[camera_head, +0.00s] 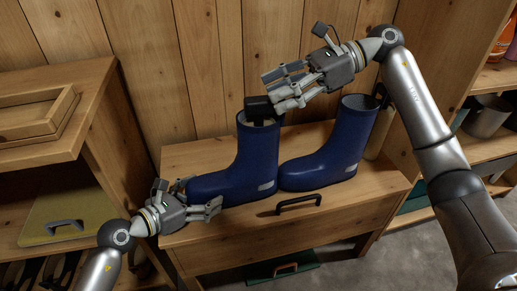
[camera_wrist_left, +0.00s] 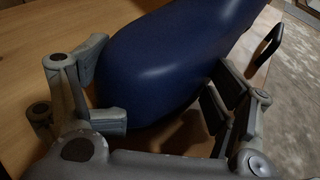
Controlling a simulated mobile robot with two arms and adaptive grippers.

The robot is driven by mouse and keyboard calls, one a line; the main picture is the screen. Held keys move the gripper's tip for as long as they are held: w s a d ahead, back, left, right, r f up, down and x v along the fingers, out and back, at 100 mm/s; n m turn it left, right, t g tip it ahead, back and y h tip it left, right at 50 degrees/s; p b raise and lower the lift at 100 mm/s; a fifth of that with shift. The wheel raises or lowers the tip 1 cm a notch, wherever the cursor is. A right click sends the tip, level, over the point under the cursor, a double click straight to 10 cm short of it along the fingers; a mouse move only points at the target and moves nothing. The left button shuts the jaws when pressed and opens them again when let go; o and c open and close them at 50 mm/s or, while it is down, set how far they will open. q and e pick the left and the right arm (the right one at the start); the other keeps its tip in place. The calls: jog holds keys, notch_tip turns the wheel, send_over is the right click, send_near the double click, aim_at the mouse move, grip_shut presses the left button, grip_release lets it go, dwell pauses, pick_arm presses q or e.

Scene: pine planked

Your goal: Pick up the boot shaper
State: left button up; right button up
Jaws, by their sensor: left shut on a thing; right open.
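The boot shaper (camera_head: 259,107) is a dark block-like piece sticking out of the top of the left blue boot (camera_head: 252,155); its lower part is hidden inside the shaft. My right gripper (camera_head: 277,88) is open just above and to the right of it, with its fingers overlapping it in the picture; I cannot tell whether they touch. My left gripper (camera_head: 208,203) is low at the toe of the left boot. In the left wrist view its fingers (camera_wrist_left: 155,80) are on either side of the blue toe (camera_wrist_left: 165,60), shut on it. The boot stands upright.
A second blue boot (camera_head: 335,150) stands upright to the right, close to the first. Both stand on a wooden bench (camera_head: 240,225) with a dark handle (camera_head: 298,204). A plank wall (camera_head: 225,60) is behind. Shelves (camera_head: 45,130) stand left and right.

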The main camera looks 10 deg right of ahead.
aim_at(265, 98)
jog(key=x, duration=0.5)
jog(key=shift+d+f, duration=0.1)
jog(key=shift+f, duration=0.1)
grip_shut()
